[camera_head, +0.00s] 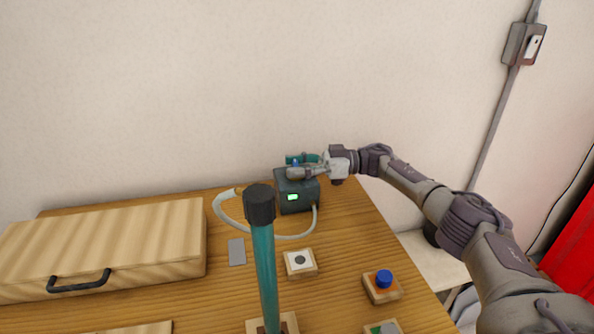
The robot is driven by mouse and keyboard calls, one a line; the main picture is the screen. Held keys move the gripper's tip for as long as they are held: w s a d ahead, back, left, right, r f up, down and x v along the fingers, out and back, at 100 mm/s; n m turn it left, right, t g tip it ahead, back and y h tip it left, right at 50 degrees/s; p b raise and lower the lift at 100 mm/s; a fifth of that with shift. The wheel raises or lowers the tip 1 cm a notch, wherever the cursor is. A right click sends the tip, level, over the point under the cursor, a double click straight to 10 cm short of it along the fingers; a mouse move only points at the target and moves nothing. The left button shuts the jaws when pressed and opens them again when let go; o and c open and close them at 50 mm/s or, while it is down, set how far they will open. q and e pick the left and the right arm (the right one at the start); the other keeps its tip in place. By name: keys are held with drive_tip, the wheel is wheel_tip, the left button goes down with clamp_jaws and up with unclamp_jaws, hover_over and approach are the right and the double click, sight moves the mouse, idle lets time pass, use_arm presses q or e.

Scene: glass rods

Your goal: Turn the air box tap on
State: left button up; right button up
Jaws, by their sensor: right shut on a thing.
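The air box (287,198) is a dark grey box with a lit green indicator, standing near the back edge of the wooden table. A teal tap (293,159) with a small blue part sits on top of it. My right gripper (303,169) reaches in from the right and is shut on the tap, just above the box. The fingers hide part of the tap, so its exact turn is hard to tell. My left gripper is out of view.
A pale hose (295,236) loops from the box across the table (340,230). A teal rod with a black top (265,260) stands in front. A wooden case (110,240) lies at left. A white block with a black dot (300,261) and a blue-button block (383,286) lie nearer.

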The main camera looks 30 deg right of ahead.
drive_tip(key=shift+a, duration=0.1)
drive_tip(key=o, duration=1.2)
drive_tip(key=shift+a, duration=0.1)
drive_tip(key=shift+c, duration=0.2)
drive_tip(key=v, duration=1.2)
